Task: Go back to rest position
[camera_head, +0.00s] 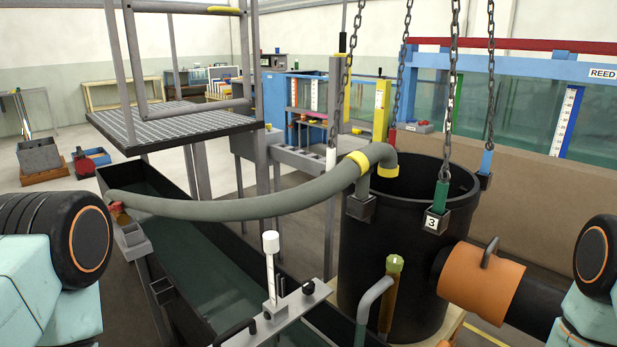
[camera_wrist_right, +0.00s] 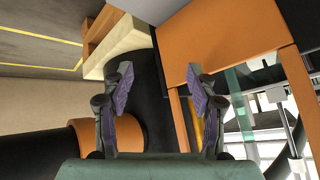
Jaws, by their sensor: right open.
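My right gripper (camera_wrist_right: 161,86) shows in the right wrist view. Its two purple-padded fingers are spread apart with nothing held between them. A dark surface lies behind the gap, and a large orange surface (camera_wrist_right: 225,55) is behind the right finger. I cannot tell whether either finger touches anything. In the head view, parts of my arms show at the left and right edges. My left gripper is not in the head view.
A black tank (camera_head: 385,255) hangs on chains at centre right, with an orange sleeve (camera_head: 480,281) on its side pipe. A grey hose (camera_head: 260,207) arches from it over a long water trough (camera_head: 150,180). A metal grating (camera_head: 175,122) stands above.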

